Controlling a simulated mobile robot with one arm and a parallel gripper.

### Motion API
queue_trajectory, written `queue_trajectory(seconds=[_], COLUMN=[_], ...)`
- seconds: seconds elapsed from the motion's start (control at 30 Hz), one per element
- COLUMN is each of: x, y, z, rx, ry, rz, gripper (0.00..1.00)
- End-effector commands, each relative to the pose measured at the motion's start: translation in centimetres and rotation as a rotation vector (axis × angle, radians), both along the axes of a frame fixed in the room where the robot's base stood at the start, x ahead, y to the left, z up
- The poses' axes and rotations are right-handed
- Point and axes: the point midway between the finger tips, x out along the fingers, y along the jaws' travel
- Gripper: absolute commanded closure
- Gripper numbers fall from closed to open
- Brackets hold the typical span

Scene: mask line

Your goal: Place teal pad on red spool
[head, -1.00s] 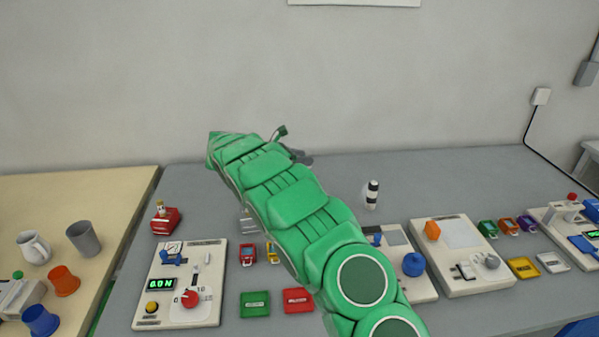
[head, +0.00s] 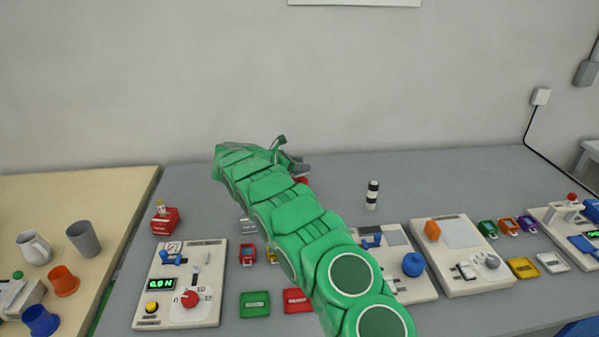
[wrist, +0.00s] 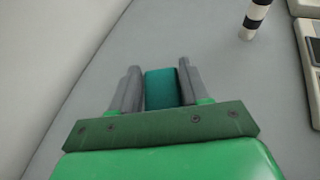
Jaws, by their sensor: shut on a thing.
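My gripper (wrist: 158,76) is shut on the teal pad (wrist: 162,90), which sits between the two grey fingers in the wrist view. In the head view my gripper (head: 292,157) is partly behind my green arm, above the back of the grey table, and the pad cannot be made out there. A small red thing (head: 303,181) shows just below the gripper, mostly hidden by my arm; I cannot tell if it is the red spool. No red spool shows in the wrist view.
A black-and-white striped post (head: 372,195) stands on the grey table (head: 330,168) right of my gripper; it also shows in the wrist view (wrist: 255,18). A panel with a red knob (head: 182,285) lies at left, other panels at right. The back strip of table is mostly clear.

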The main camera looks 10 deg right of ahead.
Motion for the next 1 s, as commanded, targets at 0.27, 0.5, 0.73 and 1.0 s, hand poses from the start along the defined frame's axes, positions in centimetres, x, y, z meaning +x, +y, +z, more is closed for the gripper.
queue_trajectory(seconds=[0.27, 0.5, 0.73, 1.0], x=[0.1, 0.1, 0.1, 0.1], y=[0.0, 0.0, 0.0, 0.0], z=[-3.2, -3.2, -3.4, -3.4], rx=[0.0, 0.0, 0.0, 0.0], ry=[0.002, 0.0, 0.0, 0.001], rz=[0.001, 0.0, 0.0, 0.0], gripper=[0.84, 0.84, 0.4, 0.28])
